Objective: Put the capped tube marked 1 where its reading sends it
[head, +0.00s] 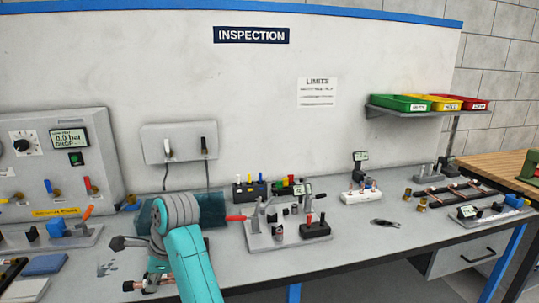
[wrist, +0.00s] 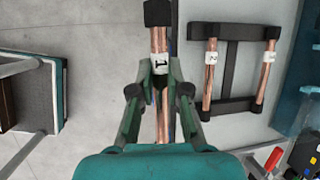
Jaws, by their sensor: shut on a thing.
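My gripper (wrist: 160,82) is shut on the copper tube marked 1 (wrist: 158,40). The tube has a black cap on its far end, and its white label shows just beyond my fingers. Its near end is hidden by my gripper. In the head view, the tube (head: 151,286) is partly hidden by my arm, with a black end at left, near the bench's front edge. Green (head: 400,103), yellow (head: 440,103) and red (head: 470,104) trays sit on the wall shelf. A LIMITS sheet (head: 317,92) hangs on the wall, its lines too small to read.
A black rack (wrist: 237,104) holds two copper tubes, one marked 2 (wrist: 210,75). A panel (head: 50,150) at left has a display (head: 69,139) reading 0.0 bar. A clamp fixture (head: 285,235) stands right of my arm. Other devices crowd the bench's right part.

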